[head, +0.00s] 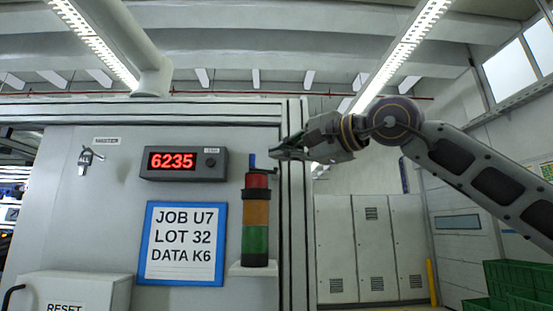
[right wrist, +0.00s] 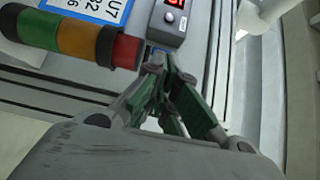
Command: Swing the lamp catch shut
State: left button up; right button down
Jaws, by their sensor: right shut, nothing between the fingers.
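The signal lamp (head: 256,215) stands upright on a small ledge of the grey panel, with red, amber and green bands. A small blue upright piece (head: 252,160) with a dark bar shows at its top; I take this to be the catch, and cannot tell its exact position. My right gripper (head: 277,153) is shut and empty, just right of the lamp top; contact cannot be told. In the right wrist view the lamp (right wrist: 70,38) lies at the upper left, and the shut fingertips (right wrist: 158,62) are close to its red end. My left gripper is out of view.
A red number display (head: 184,163) and a blue-framed job sheet (head: 182,243) are left of the lamp. A key (head: 86,158) hangs further left, above a RESET box (head: 72,292). The panel's frame post (head: 294,240) rises beside the lamp. Green crates (head: 515,280) stand at right.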

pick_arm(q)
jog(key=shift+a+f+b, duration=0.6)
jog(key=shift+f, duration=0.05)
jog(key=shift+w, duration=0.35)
pick_arm(e)
jog(key=v, duration=0.6)
jog(key=shift+s, duration=0.6)
